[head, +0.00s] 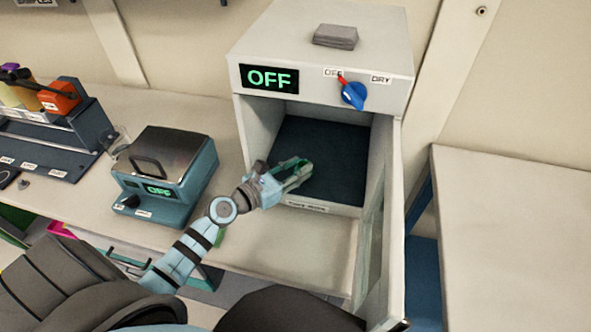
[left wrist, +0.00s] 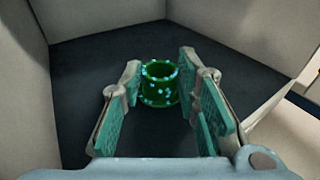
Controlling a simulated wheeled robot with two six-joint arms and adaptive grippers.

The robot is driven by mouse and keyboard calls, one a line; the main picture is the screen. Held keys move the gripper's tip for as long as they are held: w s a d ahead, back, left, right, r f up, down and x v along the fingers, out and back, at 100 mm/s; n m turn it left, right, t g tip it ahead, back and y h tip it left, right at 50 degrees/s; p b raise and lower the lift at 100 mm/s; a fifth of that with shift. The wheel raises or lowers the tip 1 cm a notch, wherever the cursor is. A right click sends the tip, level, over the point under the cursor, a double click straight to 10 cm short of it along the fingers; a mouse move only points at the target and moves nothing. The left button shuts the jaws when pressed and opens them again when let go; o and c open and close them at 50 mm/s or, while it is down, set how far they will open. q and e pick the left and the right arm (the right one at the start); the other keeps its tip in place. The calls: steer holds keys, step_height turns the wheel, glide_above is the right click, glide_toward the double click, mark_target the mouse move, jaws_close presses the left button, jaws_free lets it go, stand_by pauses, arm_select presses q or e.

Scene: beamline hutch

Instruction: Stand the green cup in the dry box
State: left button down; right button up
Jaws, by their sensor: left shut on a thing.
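The dry box (head: 270,45) is a pale cabinet with its door open on the right and a dark floor inside. My left gripper (head: 299,174) reaches through the open front and is inside the box, low over the floor. It is shut on the green cup, which in the left wrist view (left wrist: 159,88) is upright between the fingers, dark green with light blue specks. In the head view the fingers mostly hide the cup. I cannot tell whether its base touches the dark floor. My right gripper is not in view.
The open door (head: 373,240) stands out toward me on the right. A blue-dial knob (head: 353,94) and an OFF display (head: 269,79) are on the box front. A teal device (head: 165,175) stands left of the box. A grey block (head: 336,36) lies on top.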

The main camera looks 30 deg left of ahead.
arm_select(q)
steer(key=c, duration=1.7)
jaws_free()
steer(key=shift+f, duration=0.15)
steer(key=shift+o, duration=1.1)
steer(key=shift+r, duration=0.3)
steer(key=v, duration=0.6)
steer(key=shift+f, duration=0.2)
steer(key=b+v, duration=0.2)
steer(key=v, duration=0.3)
steer(key=shift+s+a+r+b, duration=0.1)
steer(key=shift+s+b, duration=0.35)
steer(key=shift+b, duration=0.2)
steer(key=shift+r, duration=0.15)
